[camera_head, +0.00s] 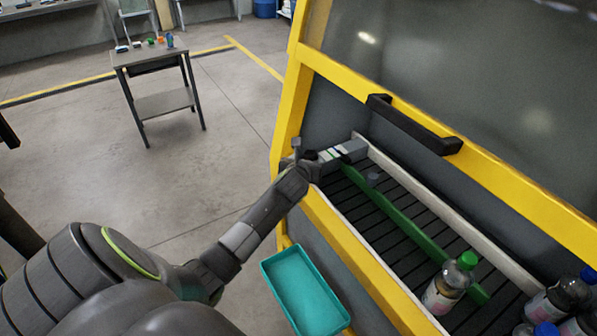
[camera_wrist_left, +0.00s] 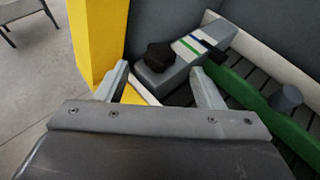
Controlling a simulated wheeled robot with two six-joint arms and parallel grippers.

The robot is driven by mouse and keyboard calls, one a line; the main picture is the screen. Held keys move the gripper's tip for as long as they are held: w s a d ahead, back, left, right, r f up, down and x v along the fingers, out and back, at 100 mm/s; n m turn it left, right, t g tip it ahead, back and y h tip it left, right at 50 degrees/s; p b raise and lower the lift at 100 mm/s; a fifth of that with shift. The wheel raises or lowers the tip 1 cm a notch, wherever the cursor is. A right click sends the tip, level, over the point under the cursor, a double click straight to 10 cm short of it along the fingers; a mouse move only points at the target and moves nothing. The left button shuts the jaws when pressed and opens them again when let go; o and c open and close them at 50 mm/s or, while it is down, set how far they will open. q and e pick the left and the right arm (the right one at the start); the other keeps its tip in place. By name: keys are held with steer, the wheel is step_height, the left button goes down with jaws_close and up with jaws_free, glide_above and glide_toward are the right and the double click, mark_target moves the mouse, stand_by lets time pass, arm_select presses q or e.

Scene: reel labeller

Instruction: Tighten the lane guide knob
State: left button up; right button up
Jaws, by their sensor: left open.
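A dark lobed knob (camera_wrist_left: 159,56) sits on the near end of a grey block (camera_wrist_left: 205,42) with green, white and blue stripes. In the head view the block (camera_head: 350,149) is at the far left end of the lane bed, and the dark knob (camera_head: 311,156) is partly hidden by my gripper. A green lane guide (camera_head: 407,219) runs along the slatted bed, with a short grey post (camera_head: 373,179) on it. My left gripper (camera_head: 306,160) is open, its fingertips (camera_wrist_left: 160,70) on either side of the knob in the wrist view. Contact cannot be told. My right gripper is out of view.
A yellow frame (camera_head: 292,130) and a black handle (camera_head: 412,125) border the bed. A bottle with a green cap (camera_head: 447,285) stands by the guide; more bottles (camera_head: 560,297) are at lower right. A teal tray (camera_head: 306,292) hangs outside.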

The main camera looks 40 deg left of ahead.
arm_select(q)
steer(key=v, duration=1.1)
steer(key=shift+b, duration=0.45)
steer(key=shift+w, duration=0.1)
